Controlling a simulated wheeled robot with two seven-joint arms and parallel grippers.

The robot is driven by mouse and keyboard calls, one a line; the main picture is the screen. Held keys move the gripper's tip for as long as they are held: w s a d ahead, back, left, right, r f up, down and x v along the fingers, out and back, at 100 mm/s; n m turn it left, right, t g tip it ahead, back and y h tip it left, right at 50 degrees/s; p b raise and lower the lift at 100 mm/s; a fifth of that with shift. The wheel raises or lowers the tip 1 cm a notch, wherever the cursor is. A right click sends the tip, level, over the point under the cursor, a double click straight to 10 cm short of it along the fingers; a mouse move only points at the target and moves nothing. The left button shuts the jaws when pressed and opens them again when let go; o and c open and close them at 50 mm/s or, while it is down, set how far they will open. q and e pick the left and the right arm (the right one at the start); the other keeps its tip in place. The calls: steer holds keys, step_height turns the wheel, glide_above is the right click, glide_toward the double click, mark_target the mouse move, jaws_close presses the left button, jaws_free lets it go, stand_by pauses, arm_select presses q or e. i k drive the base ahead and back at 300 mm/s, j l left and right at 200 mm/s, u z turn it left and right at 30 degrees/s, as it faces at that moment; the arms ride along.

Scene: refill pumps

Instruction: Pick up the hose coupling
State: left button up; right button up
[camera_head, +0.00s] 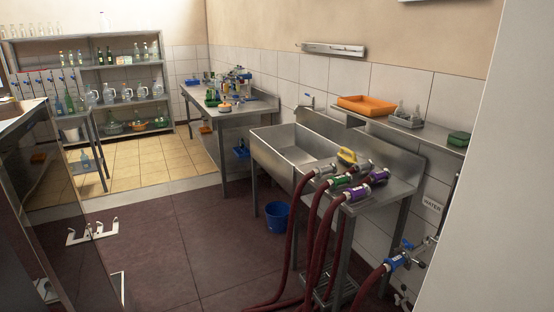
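Several metal hose couplings lie close together on the steel drainboard at the right end of the sink. One has a green band (342,181), one a purple band (357,194), and one is plain silver and red (325,171). Dark red hoses (312,225) hang from them over the front edge to the floor. Another coupling with a blue band (397,261) is at the lower right, on a hose end by the wall pipes. I cannot tell which coupling is meant. Neither of my grippers is in view.
A steel sink (290,142) stands beside the drainboard, with a yellow object (347,156) near the couplings. A wall shelf holds an orange tray (366,104). A blue bucket (278,216) stands under the sink. The dark red floor (180,245) in front is largely clear.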

mark_target(334, 182)
steer(key=i+j+z, duration=0.4)
steer(key=i, duration=0.35)
steer(key=i+j+z, duration=0.35)
steer(key=i+j, duration=0.3)
steer(key=j, duration=0.15)
